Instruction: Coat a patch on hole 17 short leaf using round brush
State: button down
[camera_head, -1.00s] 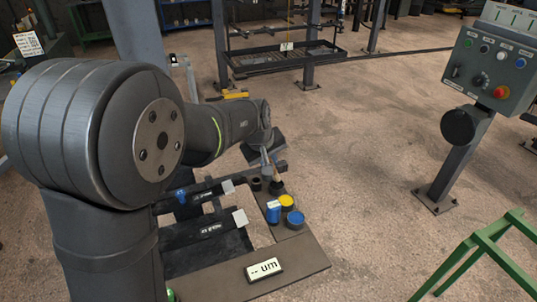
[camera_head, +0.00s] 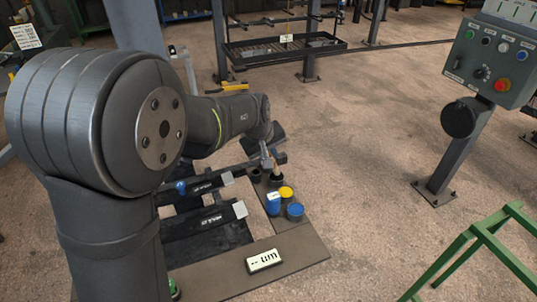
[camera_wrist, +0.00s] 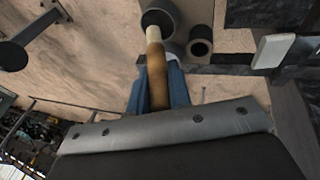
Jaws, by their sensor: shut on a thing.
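The round brush has a wooden handle (camera_wrist: 157,70), which runs between the blue fingers of my gripper (camera_wrist: 158,92) in the wrist view. My gripper is shut on this handle. The brush's far end meets a dark round cup (camera_wrist: 158,17); its bristles are hidden, and I cannot tell how deep it sits. In the head view my gripper (camera_head: 267,160) is above the dark cups at the board's far end. Two dark leaf bars with white labels, the upper bar (camera_head: 208,183) and the lower bar (camera_head: 206,221), lie left of the cups. The label numbers are too blurred to read.
A second dark cup (camera_wrist: 199,47) stands beside the first. A blue jar (camera_head: 273,204), a yellow-lidded jar (camera_head: 286,194) and a blue-lidded jar (camera_head: 295,212) stand close by. A display reading "um" (camera_head: 264,261) lies at the board's near end. Bare board separates it from the jars.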

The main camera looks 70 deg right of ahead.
jog(key=shift+f, duration=0.6)
dwell(1.1)
jog(key=shift+r, duration=0.1)
jog(key=shift+r, duration=3.5)
jog(key=w+a+r, duration=0.2)
jog(key=w+a, duration=0.5)
jog(key=w, duration=0.4)
jog(key=w+a+r, duration=0.1)
jog(key=w+a, duration=0.7)
jog(key=w, duration=0.3)
jog(key=w+a+r, duration=0.2)
jog(key=w+a, duration=0.6)
jog(key=w, duration=0.3)
jog(key=shift+w+a+r, duration=0.15)
jog(key=shift+w+r, duration=0.2)
jog(key=shift+w, duration=0.05)
